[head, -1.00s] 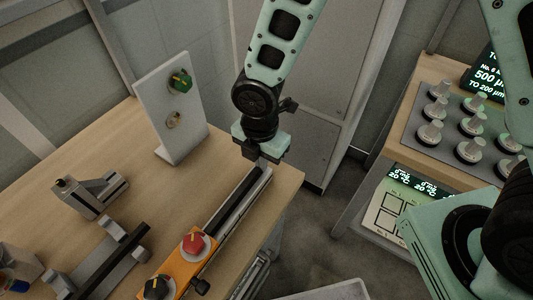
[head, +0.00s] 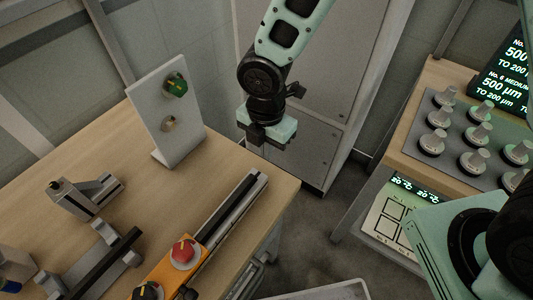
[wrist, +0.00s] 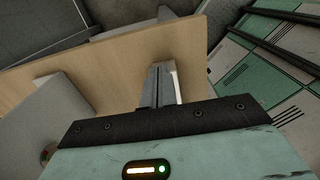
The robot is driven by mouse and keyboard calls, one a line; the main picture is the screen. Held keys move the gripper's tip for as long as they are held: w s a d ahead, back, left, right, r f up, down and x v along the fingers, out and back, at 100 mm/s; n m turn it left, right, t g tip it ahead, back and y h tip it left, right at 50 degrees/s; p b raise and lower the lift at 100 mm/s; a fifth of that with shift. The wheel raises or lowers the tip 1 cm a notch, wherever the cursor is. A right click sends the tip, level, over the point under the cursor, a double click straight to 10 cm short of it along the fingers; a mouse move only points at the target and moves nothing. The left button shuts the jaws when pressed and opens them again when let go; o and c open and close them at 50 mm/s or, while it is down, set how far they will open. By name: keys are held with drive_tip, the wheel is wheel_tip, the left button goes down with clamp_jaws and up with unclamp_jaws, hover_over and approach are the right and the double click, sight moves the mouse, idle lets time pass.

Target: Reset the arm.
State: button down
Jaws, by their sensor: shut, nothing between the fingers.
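My gripper (head: 265,139) hangs in the upper middle of the head view, above the table's far right corner, near the far end of a dark rail (head: 228,207). It points down and holds nothing. In the wrist view, the fingers (wrist: 159,86) stand together at the middle, shut and empty, with the wooden table top (wrist: 115,62) behind them. The fingertips are too small to make out in the head view.
An upright grey panel (head: 152,120) with a green knob (head: 175,84) stands left of my gripper. An orange block (head: 171,270) with a red knob (head: 185,252) sits at the rail's near end. A grey cabinet (head: 330,90) is behind.

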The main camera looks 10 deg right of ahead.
wheel_tip(320, 180, up, 6)
drive_tip(key=s+d+r+m, duration=0.3)
drive_tip(key=s+r+m, duration=0.1)
drive_tip(key=s+m, duration=0.3)
drive_tip(key=s+d+r+m, duration=0.4)
drive_tip(key=s+m, duration=0.3)
drive_tip(key=m, duration=0.5)
drive_tip(key=shift+s+d+r+y, duration=0.2)
drive_tip(key=shift+s+r+y, duration=0.1)
drive_tip(key=shift+r, duration=0.2)
drive_tip(key=shift+w, duration=0.1)
idle(1.0)
